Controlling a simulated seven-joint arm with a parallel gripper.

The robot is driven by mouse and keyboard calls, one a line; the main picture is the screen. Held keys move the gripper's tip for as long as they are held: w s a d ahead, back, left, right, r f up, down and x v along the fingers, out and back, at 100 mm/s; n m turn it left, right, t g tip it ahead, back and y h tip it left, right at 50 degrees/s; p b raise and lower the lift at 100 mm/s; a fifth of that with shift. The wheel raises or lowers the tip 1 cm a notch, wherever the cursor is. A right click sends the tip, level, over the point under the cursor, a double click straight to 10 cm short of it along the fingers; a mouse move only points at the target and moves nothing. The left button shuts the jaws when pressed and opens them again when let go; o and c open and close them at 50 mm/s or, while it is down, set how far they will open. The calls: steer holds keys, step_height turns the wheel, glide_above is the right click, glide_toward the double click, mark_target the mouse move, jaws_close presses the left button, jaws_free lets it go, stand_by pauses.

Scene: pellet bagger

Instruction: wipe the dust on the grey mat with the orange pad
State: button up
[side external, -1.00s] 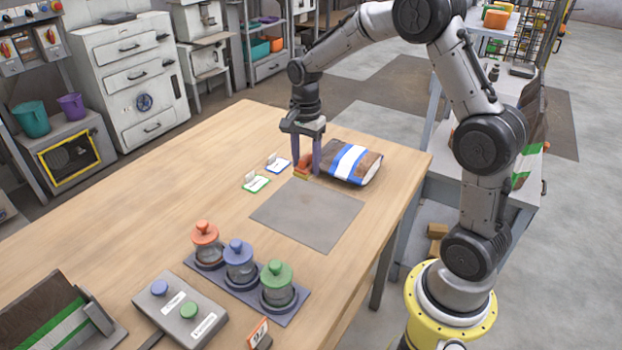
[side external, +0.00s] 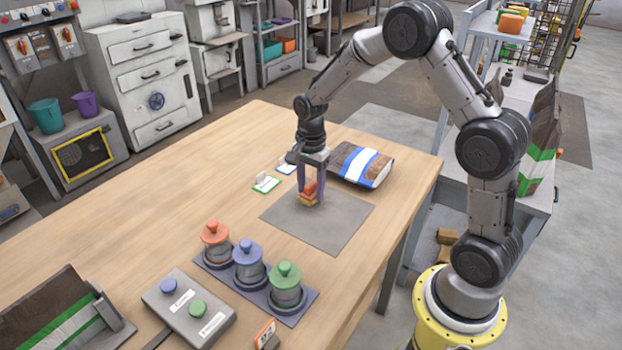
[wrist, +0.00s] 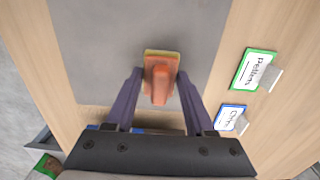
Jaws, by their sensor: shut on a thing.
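The grey mat (side external: 335,230) lies flat on the wooden table; it also fills the middle of the wrist view (wrist: 200,30). The orange pad (side external: 309,193) has an orange handle and a yellowish base. My gripper (side external: 310,195) is shut on its handle, over the far edge area of the mat. In the wrist view the pad (wrist: 160,80) sits between my purple fingers. The pad is low, at or just above the mat; I cannot tell whether it touches. No dust can be made out on the mat.
A brown bag with blue and white stripes (side external: 360,165) lies just beyond the mat. Green-edged (side external: 266,184) and blue-edged (side external: 286,167) label cards stand left of it. Three lidded jars (side external: 249,265) and a button box (side external: 188,308) are nearer.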

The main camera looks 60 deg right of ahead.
steer(key=shift+f, duration=0.85)
steer(key=shift+d, duration=0.85)
steer(key=shift+c, duration=0.6)
steer(key=shift+d, duration=1.15)
steer(key=shift+a, duration=1.8)
steer(key=shift+a+r, duration=0.1)
steer(key=shift+a, duration=0.15)
steer(key=shift+r, duration=4.05)
